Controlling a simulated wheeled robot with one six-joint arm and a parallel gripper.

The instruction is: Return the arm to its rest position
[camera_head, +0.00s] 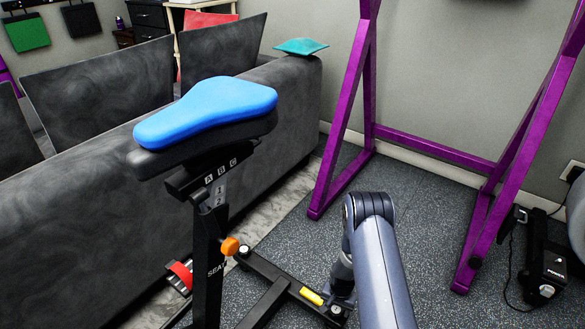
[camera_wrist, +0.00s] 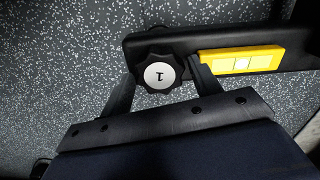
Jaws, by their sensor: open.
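My gripper (camera_wrist: 161,68) is open in the wrist view. Its two dark fingers reach toward a black lobed knob (camera_wrist: 158,75) with a white cap marked 1. The fingertips appear on either side of the knob; I cannot tell whether they touch it. The knob sits on a black bar of the exercise bike, beside a yellow block (camera_wrist: 241,60). In the head view my arm reaches down to the bike's low frame, where the yellow block (camera_head: 311,296) also shows. My fingers are mostly hidden there by my arm.
The bike's blue seat (camera_head: 207,108) and black post stand left of my arm. A grey sofa (camera_head: 75,240) with a teal cushion (camera_head: 301,46) is behind it. A purple frame (camera_head: 343,120) stands at the back right. Speckled floor is clear between arm and frame.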

